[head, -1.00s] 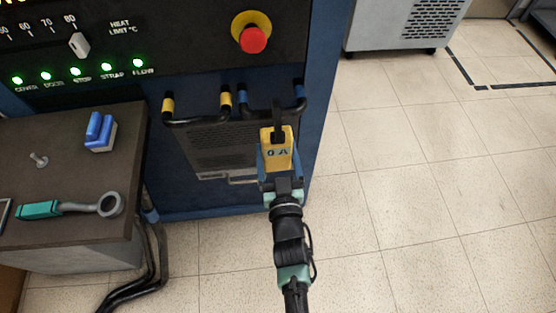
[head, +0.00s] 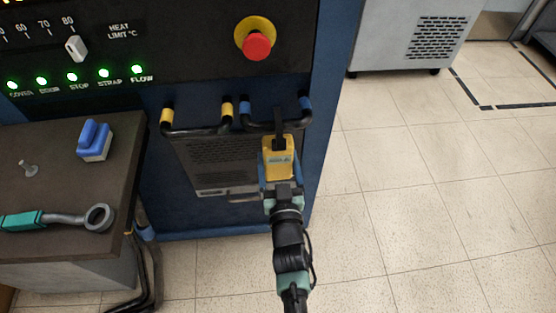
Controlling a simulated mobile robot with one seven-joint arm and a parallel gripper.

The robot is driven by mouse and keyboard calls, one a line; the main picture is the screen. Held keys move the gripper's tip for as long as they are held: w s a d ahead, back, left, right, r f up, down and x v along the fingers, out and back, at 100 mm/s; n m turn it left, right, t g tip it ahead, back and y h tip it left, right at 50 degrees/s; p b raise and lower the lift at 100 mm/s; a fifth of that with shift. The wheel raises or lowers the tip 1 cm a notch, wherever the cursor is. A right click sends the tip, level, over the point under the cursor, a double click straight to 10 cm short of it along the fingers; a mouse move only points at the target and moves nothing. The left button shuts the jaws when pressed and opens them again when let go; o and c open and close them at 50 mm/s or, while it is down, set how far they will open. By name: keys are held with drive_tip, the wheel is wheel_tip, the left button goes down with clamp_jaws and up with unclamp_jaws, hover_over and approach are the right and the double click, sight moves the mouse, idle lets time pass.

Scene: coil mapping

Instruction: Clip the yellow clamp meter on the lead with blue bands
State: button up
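The yellow clamp meter (head: 278,163) is held upright in front of the machine's blue and black front, its dark jaws (head: 279,125) pointing up. My gripper (head: 280,187) is shut on its lower end. The lead with blue bands (head: 257,125) is a black U-shaped loop, one blue band at each end. The jaws overlap the middle of this lead in the head view. I cannot tell whether they are around it or only in front of it. The lead with yellow bands (head: 196,131) hangs just to the left, clear of the meter.
A red stop button (head: 256,46) on a yellow ring sits above the leads. A dark-topped bench (head: 60,165) at left bears a blue-and-white block (head: 95,140) and a teal-handled tool (head: 60,218). The floor at right is clear.

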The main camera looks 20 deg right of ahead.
idle(0.4)
drive_tip(key=o, duration=1.5)
drive_tip(key=shift+f, duration=0.1)
drive_tip(key=shift+f, duration=0.1)
drive_tip(key=p+v, duration=0.2)
drive_tip(key=v, duration=1.1)
